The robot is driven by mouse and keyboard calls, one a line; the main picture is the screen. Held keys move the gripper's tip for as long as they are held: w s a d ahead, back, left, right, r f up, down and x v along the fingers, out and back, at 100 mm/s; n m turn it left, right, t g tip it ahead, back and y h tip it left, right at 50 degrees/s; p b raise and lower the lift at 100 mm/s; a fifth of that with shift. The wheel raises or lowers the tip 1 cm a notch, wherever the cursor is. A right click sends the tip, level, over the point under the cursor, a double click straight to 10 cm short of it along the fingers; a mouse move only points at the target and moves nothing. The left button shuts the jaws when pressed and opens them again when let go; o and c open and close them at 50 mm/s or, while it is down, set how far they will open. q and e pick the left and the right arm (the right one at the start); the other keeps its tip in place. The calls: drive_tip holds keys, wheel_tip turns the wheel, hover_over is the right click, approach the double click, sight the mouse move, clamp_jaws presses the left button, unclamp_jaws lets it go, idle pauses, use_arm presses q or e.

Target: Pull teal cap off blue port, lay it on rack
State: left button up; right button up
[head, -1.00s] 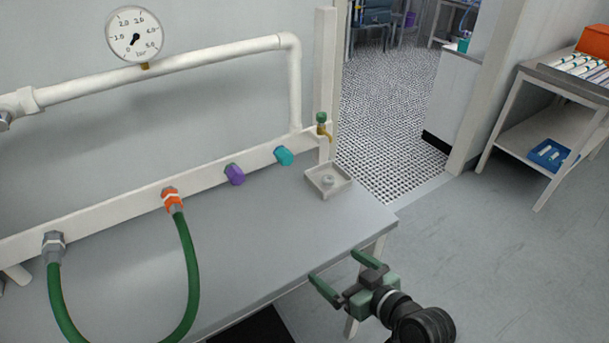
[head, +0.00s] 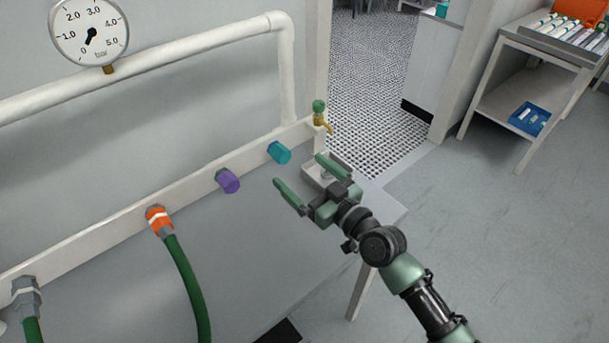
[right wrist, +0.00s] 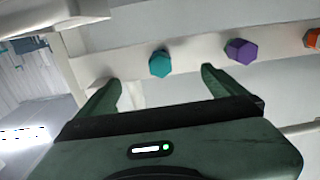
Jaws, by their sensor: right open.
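The teal cap (head: 279,152) sits on a port along the white rail (head: 195,187); the port beneath it is hidden. In the right wrist view the teal cap (right wrist: 161,64) lies ahead of my right gripper (right wrist: 162,78), between the lines of its two fingers. My right gripper (head: 304,176) is open and empty above the bench, in front of and apart from the cap. A purple cap (head: 228,181) sits to the left of the teal one and also shows in the right wrist view (right wrist: 241,51). My left gripper is not in view.
An orange fitting (head: 160,220) carries a green hose (head: 187,285) at left. A shelf rack (head: 553,47) with tubes stands far right. The bench (head: 270,262) is clear in the middle.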

sight(285, 159)
drive_tip(key=shift+x, duration=1.1)
drive_tip(key=b+x, duration=0.1)
drive_tip(key=x, duration=0.3)
drive_tip(key=shift+a+f, duration=0.1)
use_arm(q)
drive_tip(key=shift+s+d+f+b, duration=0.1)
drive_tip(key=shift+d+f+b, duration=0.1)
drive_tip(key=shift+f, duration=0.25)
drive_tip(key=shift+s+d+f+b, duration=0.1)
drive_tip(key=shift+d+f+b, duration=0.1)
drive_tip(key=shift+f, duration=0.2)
use_arm(e)
drive_tip(key=shift+x, duration=1.05)
clamp_jaws()
